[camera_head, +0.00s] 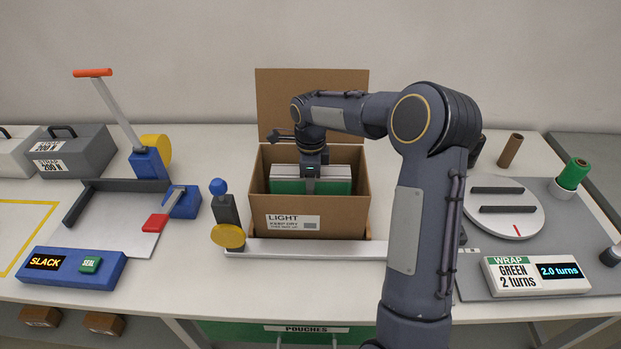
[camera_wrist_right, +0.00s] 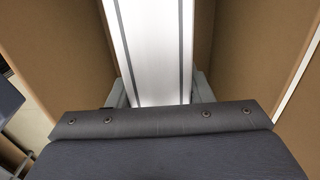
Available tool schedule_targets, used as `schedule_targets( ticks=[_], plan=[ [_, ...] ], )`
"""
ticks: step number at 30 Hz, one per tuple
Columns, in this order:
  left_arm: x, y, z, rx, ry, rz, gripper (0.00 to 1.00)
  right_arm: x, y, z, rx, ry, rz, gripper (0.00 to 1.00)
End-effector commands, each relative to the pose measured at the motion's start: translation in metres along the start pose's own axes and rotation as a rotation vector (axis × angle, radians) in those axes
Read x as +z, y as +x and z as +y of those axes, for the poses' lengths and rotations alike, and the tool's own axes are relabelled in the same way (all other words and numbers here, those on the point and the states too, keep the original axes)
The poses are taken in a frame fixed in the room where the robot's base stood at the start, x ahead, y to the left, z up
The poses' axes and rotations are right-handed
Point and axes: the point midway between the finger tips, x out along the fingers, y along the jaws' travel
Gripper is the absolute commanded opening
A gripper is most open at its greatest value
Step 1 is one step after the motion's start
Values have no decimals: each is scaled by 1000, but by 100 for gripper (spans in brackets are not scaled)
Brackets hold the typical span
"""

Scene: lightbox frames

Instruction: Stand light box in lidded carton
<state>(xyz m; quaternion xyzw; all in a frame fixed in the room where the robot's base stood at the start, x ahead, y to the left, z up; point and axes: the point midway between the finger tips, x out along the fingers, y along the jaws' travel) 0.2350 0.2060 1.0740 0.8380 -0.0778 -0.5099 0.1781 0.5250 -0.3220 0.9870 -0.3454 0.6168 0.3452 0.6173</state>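The light box (camera_head: 338,187), with a pale top and green front, stands inside the open brown carton (camera_head: 348,218). The carton carries a LIGHT label, and its lid (camera_head: 312,90) stands raised at the back. My right gripper (camera_head: 311,185) reaches down into the carton at the middle of the box. In the right wrist view, the box's pale striped face (camera_wrist_right: 158,50) lies between the fingers of the gripper (camera_wrist_right: 161,97), which look closed against both sides. Cardboard walls show on both sides with gaps. The box's underside is hidden. My left gripper is out of view.
A rail (camera_head: 315,249) runs in front of the carton, with a yellow-disc post (camera_head: 228,236) at its left. A strapping tool with a SLACK panel (camera_head: 72,265) stands left. A turntable (camera_head: 503,222) and WRAP display (camera_head: 536,275) stand right. Grey weights (camera_head: 75,152) stand far left.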

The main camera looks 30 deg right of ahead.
Motion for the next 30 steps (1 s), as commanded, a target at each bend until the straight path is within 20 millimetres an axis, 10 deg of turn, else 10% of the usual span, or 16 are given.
schedule_targets(
  ticks=[16, 30],
  plan=[
    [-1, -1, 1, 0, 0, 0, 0, 0, -8, 0, -1, 0, 0, 67],
    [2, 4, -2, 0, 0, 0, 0, 1, -100, -1, -3, -1, -2, 67]
  ],
)
